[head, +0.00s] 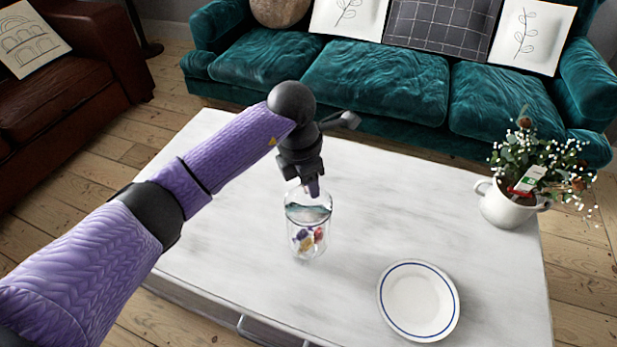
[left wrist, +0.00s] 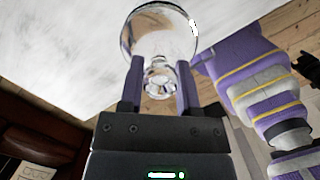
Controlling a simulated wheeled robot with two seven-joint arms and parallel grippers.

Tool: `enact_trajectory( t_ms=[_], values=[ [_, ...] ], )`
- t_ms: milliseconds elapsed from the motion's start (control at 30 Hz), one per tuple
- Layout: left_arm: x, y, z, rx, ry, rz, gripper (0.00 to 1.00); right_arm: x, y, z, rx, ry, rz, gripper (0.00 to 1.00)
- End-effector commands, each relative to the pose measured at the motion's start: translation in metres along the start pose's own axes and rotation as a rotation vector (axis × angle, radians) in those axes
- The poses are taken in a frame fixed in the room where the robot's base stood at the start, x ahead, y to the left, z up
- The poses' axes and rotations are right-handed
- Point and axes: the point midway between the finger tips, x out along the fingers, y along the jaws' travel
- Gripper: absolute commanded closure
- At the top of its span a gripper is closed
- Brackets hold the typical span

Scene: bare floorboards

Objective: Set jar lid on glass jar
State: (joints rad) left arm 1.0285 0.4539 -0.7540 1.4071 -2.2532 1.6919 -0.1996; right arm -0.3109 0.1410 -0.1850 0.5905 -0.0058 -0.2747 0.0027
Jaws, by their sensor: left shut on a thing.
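The clear glass jar (head: 301,247) stands upright on the white table with several small coloured pieces inside. My left gripper (head: 313,190) points down over the jar's mouth. In the left wrist view the fingers of my left gripper (left wrist: 160,88) are shut on the knob of the clear glass lid (left wrist: 160,32). In the head view the lid is see-through and partly hidden by the gripper. It is at the top of the jar, but I cannot tell whether it touches the rim. My right gripper does not show in the head view.
The white marble-look table (head: 400,190) has free room around the jar. A white plate with a blue ring (head: 418,300) lies to the right of the jar. A white pot (head: 507,208) with a flowering plant stands at the right edge. A teal sofa (head: 375,83) is behind.

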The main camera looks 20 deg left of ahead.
Motion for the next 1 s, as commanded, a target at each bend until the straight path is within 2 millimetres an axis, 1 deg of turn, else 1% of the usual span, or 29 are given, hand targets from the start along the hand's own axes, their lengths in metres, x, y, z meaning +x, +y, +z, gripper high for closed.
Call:
enact_trajectory(
  t_ms=[467, 767, 1000],
  values=[
    [0.0, 0.0, 0.0, 0.0, 0.0, 0.0, 1.0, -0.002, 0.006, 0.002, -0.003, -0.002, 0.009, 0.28],
    [0.004, 0.0, -0.001, 0.0, 0.0, 0.0, 1.0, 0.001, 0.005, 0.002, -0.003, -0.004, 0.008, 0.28],
    [0.009, 0.0, -0.002, -0.001, 0.0, 0.0, 1.0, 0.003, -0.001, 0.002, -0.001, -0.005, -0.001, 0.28]
  ],
)
